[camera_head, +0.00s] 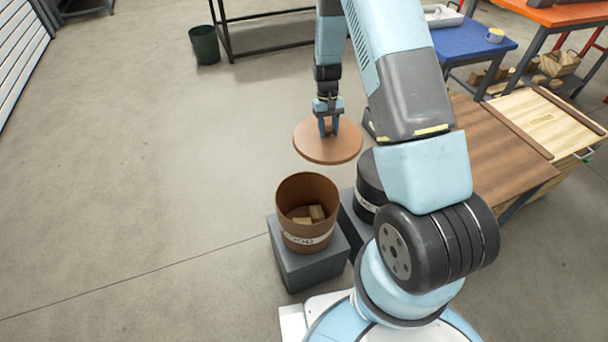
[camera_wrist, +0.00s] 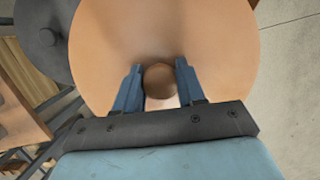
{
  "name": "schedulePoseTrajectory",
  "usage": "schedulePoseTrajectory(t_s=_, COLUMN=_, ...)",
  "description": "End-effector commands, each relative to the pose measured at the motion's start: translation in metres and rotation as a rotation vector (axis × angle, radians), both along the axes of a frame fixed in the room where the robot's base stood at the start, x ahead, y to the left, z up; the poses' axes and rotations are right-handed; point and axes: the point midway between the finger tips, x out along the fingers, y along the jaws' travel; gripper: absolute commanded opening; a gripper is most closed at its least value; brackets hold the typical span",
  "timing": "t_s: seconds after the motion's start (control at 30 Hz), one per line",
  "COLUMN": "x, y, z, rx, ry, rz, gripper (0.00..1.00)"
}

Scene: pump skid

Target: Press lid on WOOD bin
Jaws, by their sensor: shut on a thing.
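The WOOD bin (camera_head: 308,215) is a brown open-topped cylinder with a white label band, standing on a grey block. Wood blocks lie inside it. The round brown lid (camera_head: 328,150) is in the air above and slightly behind and right of the bin, apart from its rim. My gripper (camera_head: 329,130) is shut on the lid's knob. In the wrist view the lid (camera_wrist: 225,60) fills much of the picture, and my gripper (camera_wrist: 160,85) has a finger on each side of the round knob (camera_wrist: 160,82).
A black lidded bin (camera_head: 368,185) stands on its own block (camera_head: 350,222) just right of the WOOD bin; my arm partly hides it. A brown wooden table (camera_head: 490,150) is to the right. A green bucket (camera_head: 205,45) stands far back left. The floor left of the bin is clear.

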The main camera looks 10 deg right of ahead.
Motion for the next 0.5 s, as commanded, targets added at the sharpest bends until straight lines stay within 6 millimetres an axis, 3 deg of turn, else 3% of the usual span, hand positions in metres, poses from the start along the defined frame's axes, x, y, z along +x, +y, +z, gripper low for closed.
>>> schedulePoseTrajectory(t_s=0.3, x=-0.085, y=0.072, z=-0.042, rx=-0.002, ry=0.004, rz=0.368, gripper=0.04)
schedulePoseTrajectory(t_s=0.5, x=-0.125, y=0.094, z=-0.055, rx=0.0, ry=0.005, rz=0.538, gripper=0.04)
